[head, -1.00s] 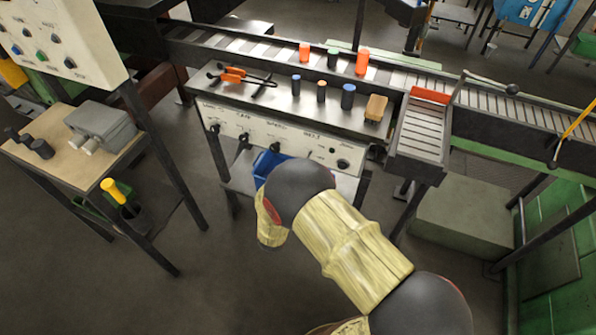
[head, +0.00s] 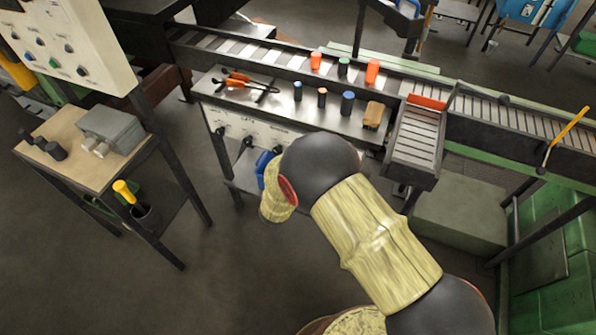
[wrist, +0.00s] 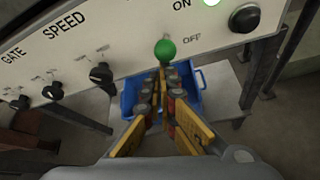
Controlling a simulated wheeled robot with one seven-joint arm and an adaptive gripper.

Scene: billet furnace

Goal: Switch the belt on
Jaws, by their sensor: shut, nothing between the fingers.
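The cream control panel (wrist: 120,35) fills the top of the wrist view, with GATE, SPEED, ON and OFF lettering. A green ball-tipped switch (wrist: 165,51) stands out from it, left of the OFF word and below ON. My gripper (wrist: 165,72) is shut and empty, its fingertips just below the green ball; I cannot tell whether they touch it. A bright lamp (wrist: 212,2) glows at the top edge beside ON. In the head view my arm hides the gripper and the panel's right part; its left part (head: 228,121) shows.
Black knobs (wrist: 101,74) line the panel, with a larger knob (wrist: 245,18) at right. A blue bin (wrist: 205,88) sits below. A side table (head: 75,160) stands left; open floor lies between.

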